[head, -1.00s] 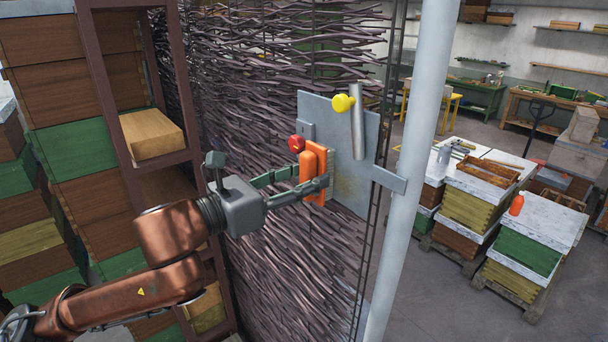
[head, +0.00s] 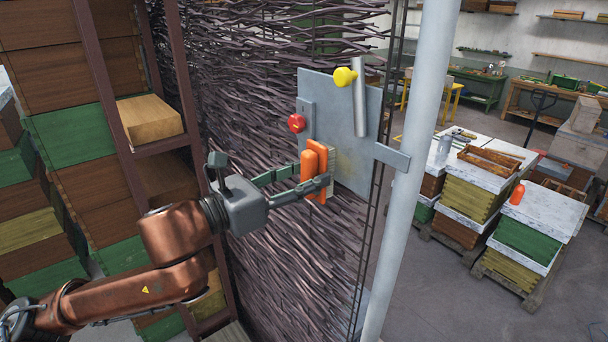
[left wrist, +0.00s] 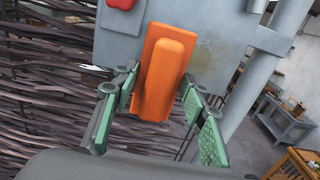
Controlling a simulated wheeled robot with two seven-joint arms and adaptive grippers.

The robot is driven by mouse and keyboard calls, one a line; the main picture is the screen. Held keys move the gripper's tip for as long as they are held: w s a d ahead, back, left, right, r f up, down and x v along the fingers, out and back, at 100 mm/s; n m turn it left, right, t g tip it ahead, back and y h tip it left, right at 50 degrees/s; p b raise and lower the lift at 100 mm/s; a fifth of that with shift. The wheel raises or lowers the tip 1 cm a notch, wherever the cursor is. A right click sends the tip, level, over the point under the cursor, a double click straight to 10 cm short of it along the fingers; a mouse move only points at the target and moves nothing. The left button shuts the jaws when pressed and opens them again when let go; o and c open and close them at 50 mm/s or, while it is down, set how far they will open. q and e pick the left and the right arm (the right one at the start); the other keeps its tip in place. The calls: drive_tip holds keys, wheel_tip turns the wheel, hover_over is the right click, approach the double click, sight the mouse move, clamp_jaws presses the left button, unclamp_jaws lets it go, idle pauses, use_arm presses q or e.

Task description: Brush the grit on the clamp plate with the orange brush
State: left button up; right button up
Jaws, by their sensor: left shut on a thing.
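The orange brush (head: 310,172) is upright in my left gripper (head: 312,187), which is shut on its handle. Its pale bristles face the grey clamp plate (head: 345,125) and lie at the plate's lower left part. I cannot tell whether they touch it. In the left wrist view the brush (left wrist: 165,75) stands between the green-padded fingers and covers part of the plate (left wrist: 220,30). A faint yellowish patch of grit (left wrist: 207,44) shows on the plate right of the brush. My right gripper is not in view.
A red knob (head: 296,123) and a yellow knob (head: 345,77) beside a metal tube (head: 359,100) stick out from the plate. A bracket (head: 392,156) joins it to a grey pole (head: 413,150). A woven twig wall (head: 250,90) stands behind. Hive stacks (head: 530,245) stand right.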

sight(323, 154)
use_arm(q)
drive_tip(key=r+p, duration=0.1)
drive_tip(key=s+r+p, duration=0.1)
drive_tip(key=r+p, duration=0.1)
drive_tip(key=d+r+p, duration=0.1)
drive_tip(key=r, duration=0.1)
drive_tip(key=shift+s+d+p, duration=0.1)
drive_tip(key=shift+s+p, duration=0.25)
idle(0.5)
wheel_tip(323, 154, down, 5)
drive_tip(key=b, duration=0.3)
idle(0.5)
